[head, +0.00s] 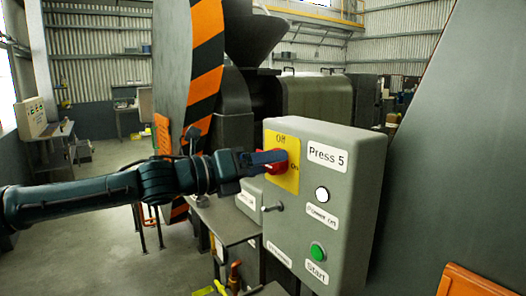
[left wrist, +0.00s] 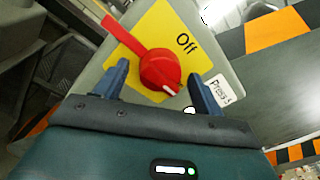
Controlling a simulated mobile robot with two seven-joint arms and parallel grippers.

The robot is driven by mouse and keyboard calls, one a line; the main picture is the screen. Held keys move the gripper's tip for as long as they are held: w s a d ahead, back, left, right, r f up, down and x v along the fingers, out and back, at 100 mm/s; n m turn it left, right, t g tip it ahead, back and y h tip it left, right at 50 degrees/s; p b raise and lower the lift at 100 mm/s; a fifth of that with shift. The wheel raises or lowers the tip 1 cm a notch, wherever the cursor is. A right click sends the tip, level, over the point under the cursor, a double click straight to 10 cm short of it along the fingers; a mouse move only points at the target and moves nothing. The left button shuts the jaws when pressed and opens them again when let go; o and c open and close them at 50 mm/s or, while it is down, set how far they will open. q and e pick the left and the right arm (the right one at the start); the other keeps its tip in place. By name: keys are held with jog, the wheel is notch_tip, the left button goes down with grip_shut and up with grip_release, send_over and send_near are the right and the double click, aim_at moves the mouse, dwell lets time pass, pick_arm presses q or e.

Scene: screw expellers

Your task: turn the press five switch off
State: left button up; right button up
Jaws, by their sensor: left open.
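The Press 5 control box (head: 345,146) is a grey cabinet right of centre in the head view. On its face is a yellow plate marked Off and On, carrying a red rotary switch (head: 277,163). In the left wrist view the red switch (left wrist: 160,70) shows a round knob with a long handle toward the upper left and a white mark at its lower right. My left gripper (head: 270,158) is open at the switch, its fingers (left wrist: 161,88) on either side of the knob. Contact cannot be told. My right gripper is not in view.
Below and beside the switch are a white Power on lamp (head: 322,194), a green Start button (head: 317,250) and a small lever (head: 273,208). An orange-and-black striped guard (head: 207,60) stands behind my left arm. A large grey panel (head: 425,140) rises at right.

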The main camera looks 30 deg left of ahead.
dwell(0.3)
pick_arm(q)
jog(key=c, duration=0.9)
jog(key=shift+c, duration=0.2)
